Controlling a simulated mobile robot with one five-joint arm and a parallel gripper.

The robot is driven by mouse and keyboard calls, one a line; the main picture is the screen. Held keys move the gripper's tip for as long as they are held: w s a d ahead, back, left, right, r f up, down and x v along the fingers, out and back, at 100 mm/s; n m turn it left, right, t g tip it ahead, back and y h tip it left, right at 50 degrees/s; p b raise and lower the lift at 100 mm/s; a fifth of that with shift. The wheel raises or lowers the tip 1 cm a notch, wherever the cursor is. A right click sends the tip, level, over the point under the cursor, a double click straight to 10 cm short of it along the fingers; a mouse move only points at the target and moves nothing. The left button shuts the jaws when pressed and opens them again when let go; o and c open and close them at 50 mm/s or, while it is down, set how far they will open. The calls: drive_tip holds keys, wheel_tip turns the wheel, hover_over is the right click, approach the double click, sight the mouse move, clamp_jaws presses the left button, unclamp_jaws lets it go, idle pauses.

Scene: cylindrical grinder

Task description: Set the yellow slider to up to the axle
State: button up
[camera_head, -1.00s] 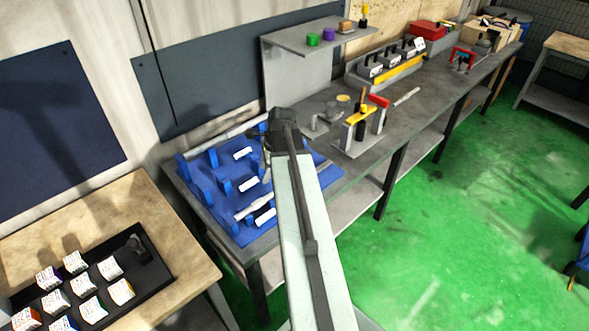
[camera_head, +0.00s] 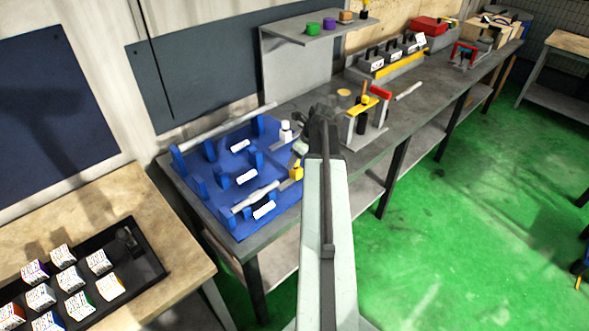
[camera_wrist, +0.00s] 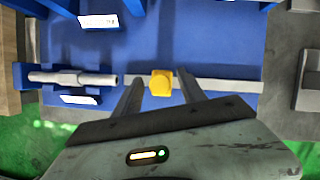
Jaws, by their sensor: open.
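The yellow slider (camera_wrist: 160,82) is a small block on a flat grey bar (camera_wrist: 222,85) over the blue base (camera_wrist: 215,50). It also shows in the head view (camera_head: 297,171), at the right side of the blue base. The grey stepped axle (camera_wrist: 72,78) lies to the left of the slider in blue supports, with a gap between them; the head view shows it too (camera_head: 258,198). My gripper (camera_wrist: 158,80) is open, with one finger on each side of the slider. I cannot tell whether either finger touches it. In the head view, my gripper's fingertips are unclear.
White labels (camera_head: 240,146) sit on the blue base. A grey stand with yellow and red parts (camera_head: 362,108) stands right of my arm. A black tray of labelled boxes (camera_head: 75,275) is on the wooden table (camera_head: 110,222).

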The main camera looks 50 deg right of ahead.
drive_tip(key=shift+w+f, duration=0.2)
drive_tip(key=shift+f, duration=0.25)
drive_tip(key=shift+r, duration=0.15)
clamp_jaws()
idle(0.9)
